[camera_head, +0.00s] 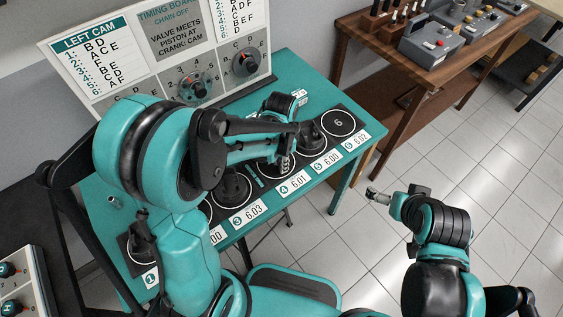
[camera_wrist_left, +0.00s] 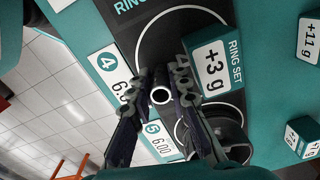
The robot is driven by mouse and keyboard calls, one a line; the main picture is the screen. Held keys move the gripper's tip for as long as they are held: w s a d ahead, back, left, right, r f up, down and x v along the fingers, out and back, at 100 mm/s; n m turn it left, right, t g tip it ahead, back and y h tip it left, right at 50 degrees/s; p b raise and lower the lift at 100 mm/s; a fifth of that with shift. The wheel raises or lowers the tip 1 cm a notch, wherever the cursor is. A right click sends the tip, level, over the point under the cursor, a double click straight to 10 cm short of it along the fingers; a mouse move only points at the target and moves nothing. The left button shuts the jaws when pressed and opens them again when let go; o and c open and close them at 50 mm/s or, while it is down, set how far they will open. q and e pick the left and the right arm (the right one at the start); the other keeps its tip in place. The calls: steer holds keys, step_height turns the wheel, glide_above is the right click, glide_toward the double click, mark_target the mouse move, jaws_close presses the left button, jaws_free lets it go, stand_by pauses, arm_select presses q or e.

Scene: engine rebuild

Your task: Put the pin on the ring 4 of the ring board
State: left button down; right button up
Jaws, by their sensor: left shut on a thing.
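The pin (camera_wrist_left: 160,95) is a small metal tube, seen end-on between my left fingertips in the left wrist view. My left gripper (camera_wrist_left: 158,88) is shut on it. In the left wrist view, ring 4 (camera_wrist_left: 180,35) is a white-outlined circle on the black ring board (camera_wrist_left: 112,12). The pin appears over its lower-left part; I cannot tell if it touches the board. In the head view my left arm and gripper (camera_head: 286,160) cover most of ring 4, beside its label "4 6.01" (camera_head: 292,184), and hide the pin. My right gripper (camera_head: 378,196) is off the table's right side; its jaws are too small to judge.
A dark piston (camera_head: 312,135) stands on ring 5 and another (camera_head: 230,185) on ring 3. Ring 6 (camera_head: 338,123) is empty. A "+3 g" block (camera_wrist_left: 212,68) is close beside my left fingers. A small metal cylinder (camera_head: 115,202) is at the table's left. The timing board (camera_head: 160,60) stands behind.

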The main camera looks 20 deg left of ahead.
arm_select(q)
steer(key=c, duration=1.7)
jaws_free()
steer(key=shift+f, duration=0.1)
step_height(320, 180, up, 12)
steer(key=p, duration=0.4)
steer(key=shift+f, duration=0.1)
steer(key=s+a+r+n+t, duration=0.1)
steer(key=s+r+n+t, duration=0.1)
steer(key=s+n, duration=0.1)
steer(key=s+a+r+n+t, duration=0.2)
steer(key=s+n, duration=0.1)
steer(key=s+a+r+n+t, duration=0.1)
steer(key=s+r+n+t, duration=0.1)
steer(key=s+n+t, duration=0.1)
steer(key=shift+s+a+n, duration=0.25)
steer(key=shift+s+n, duration=0.15)
steer(key=shift+s, duration=0.15)
